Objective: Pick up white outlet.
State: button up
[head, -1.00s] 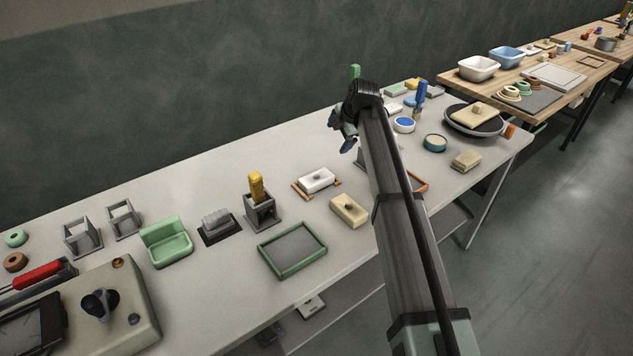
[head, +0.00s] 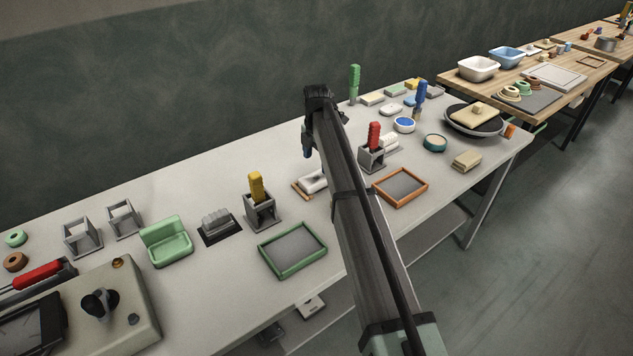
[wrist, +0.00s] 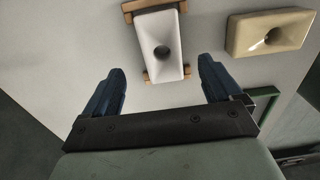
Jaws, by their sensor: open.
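The white outlet (head: 312,182) is a small white block on a brown wooden support on the grey table, partly hidden by my arm in the head view. In the wrist view the white outlet (wrist: 160,47) shows its dark round hole, with wooden pieces at both ends. My gripper (wrist: 161,75) is open and empty. Its two blue fingers are wide apart, and the outlet lies beyond the fingertips, roughly centred between them. In the head view my gripper (head: 307,150) is above and behind the outlet, mostly hidden by my wrist.
A cream block with a hole (wrist: 270,33) lies to the right of the outlet. A grey holder with a yellow-handled tool (head: 259,204) stands left of it. A green-framed tray (head: 293,250) and an orange-framed tray (head: 400,187) lie nearer the front.

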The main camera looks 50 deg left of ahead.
aim_at(316, 177)
jog(key=shift+s+d+f, duration=0.1)
jog(key=shift+s+f, duration=0.05)
jog(key=shift+f, duration=3.75)
jog(key=c, duration=1.4)
